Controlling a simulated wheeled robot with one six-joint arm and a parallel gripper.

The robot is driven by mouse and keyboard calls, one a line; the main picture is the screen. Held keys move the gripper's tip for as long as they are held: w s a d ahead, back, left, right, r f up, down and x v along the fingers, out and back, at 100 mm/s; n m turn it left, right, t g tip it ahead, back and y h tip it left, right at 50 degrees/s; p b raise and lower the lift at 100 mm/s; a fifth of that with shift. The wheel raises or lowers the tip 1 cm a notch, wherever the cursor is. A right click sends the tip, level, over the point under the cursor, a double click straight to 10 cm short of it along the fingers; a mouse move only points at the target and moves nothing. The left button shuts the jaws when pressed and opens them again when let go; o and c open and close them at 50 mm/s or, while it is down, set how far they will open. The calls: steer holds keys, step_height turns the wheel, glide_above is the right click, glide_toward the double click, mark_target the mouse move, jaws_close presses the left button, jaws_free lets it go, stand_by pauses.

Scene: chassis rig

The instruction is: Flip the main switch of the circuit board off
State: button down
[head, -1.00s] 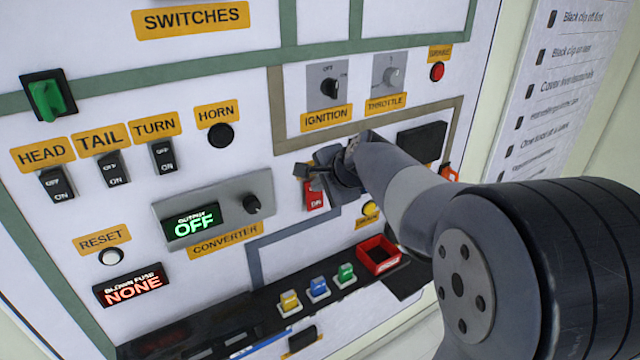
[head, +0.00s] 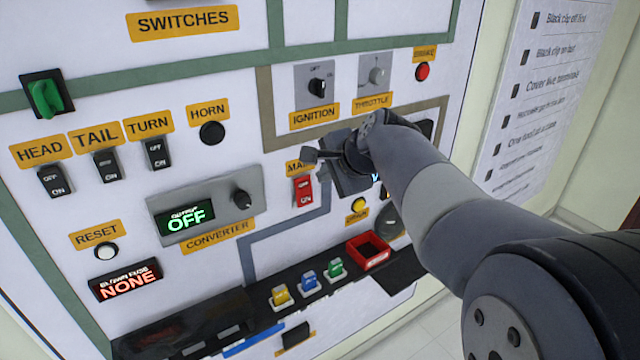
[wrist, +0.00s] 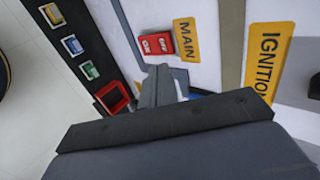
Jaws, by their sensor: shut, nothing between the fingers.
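The main switch (head: 303,192) is a red rocker on the white panel, below the partly covered MAIN label (head: 297,168). In the wrist view the switch (wrist: 157,44) shows both ON and OFF markings beside the MAIN label (wrist: 185,40). I cannot tell which half is pressed in. My gripper (head: 311,156) is shut and empty, just above and right of the switch in the head view. In the wrist view its closed fingertips (wrist: 158,72) are below the switch with a small gap showing.
The ignition knob (head: 318,88) and throttle knob (head: 376,76) are above my gripper. The converter (head: 205,212), reading OFF, is to the left. Below are several coloured fuses (head: 308,281) and a red open box (head: 368,251). My arm hides part of the panel's right side.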

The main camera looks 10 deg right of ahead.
steer(key=s+r, duration=0.1)
steer(key=r, duration=0.1)
steer(key=s+r, duration=0.1)
steer(key=r, duration=0.1)
steer(key=shift+s+d, duration=0.3)
steer(key=shift+d, duration=0.1)
